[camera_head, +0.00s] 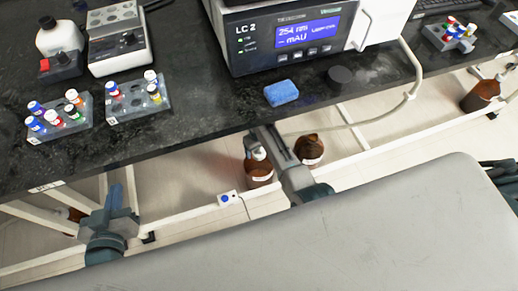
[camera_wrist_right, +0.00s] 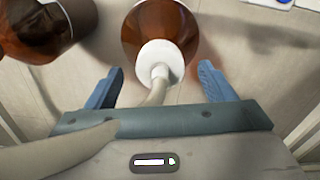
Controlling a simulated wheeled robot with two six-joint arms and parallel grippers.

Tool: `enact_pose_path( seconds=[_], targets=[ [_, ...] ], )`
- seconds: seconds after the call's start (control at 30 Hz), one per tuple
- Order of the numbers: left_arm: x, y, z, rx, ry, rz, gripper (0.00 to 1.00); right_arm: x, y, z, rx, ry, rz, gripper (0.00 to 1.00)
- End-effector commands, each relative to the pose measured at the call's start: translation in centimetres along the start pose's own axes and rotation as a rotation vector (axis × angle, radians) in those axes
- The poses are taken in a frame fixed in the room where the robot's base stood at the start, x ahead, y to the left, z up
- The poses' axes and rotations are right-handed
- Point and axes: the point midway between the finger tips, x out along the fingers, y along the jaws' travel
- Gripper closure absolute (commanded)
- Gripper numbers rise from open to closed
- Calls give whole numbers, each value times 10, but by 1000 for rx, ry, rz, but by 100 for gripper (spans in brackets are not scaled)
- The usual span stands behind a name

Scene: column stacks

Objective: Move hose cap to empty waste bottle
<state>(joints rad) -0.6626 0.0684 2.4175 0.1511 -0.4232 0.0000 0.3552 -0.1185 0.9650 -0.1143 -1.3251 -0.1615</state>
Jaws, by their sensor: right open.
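In the right wrist view a white hose cap (camera_wrist_right: 158,55) sits on top of a brown bottle (camera_wrist_right: 183,22), with a pale hose (camera_wrist_right: 156,92) running from it towards me. My right gripper (camera_wrist_right: 160,80) is open, its blue fingers on either side of the cap and hose, not visibly touching. In the head view the capped bottle (camera_head: 259,176) stands below the bench beside my right gripper (camera_head: 260,140). A second brown bottle (camera_head: 309,152), with no white cap visible, stands to its right. My left gripper (camera_head: 117,198) is at the lower left, away from both; its opening is unclear.
The dark bench (camera_head: 200,120) carries an LC 2 instrument (camera_head: 293,35), a blue sponge (camera_head: 281,93), vial racks (camera_head: 60,124) and a white device (camera_head: 117,38). White frame rails (camera_head: 385,145) run below it. Another brown bottle (camera_head: 480,96) stands at the far right.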

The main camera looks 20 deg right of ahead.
Motion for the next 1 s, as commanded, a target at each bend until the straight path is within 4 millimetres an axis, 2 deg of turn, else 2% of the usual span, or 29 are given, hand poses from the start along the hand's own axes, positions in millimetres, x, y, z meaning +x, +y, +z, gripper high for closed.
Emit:
enact_pose_path(
  seconds=[0.3,0.5,0.67,1.0],
  targets=[
    [-6,2,-24,0,0,0,100,-65,0,0,0,3,1,24],
    [-8,3,-31,0,0,0,100,-93,0,0,0,3,0,24],
    [-8,3,-32,0,0,0,100,-100,0,0,0,1,0,24],
    [-8,3,-32,0,0,0,100,-100,0,0,0,1,0,24]
  ],
)
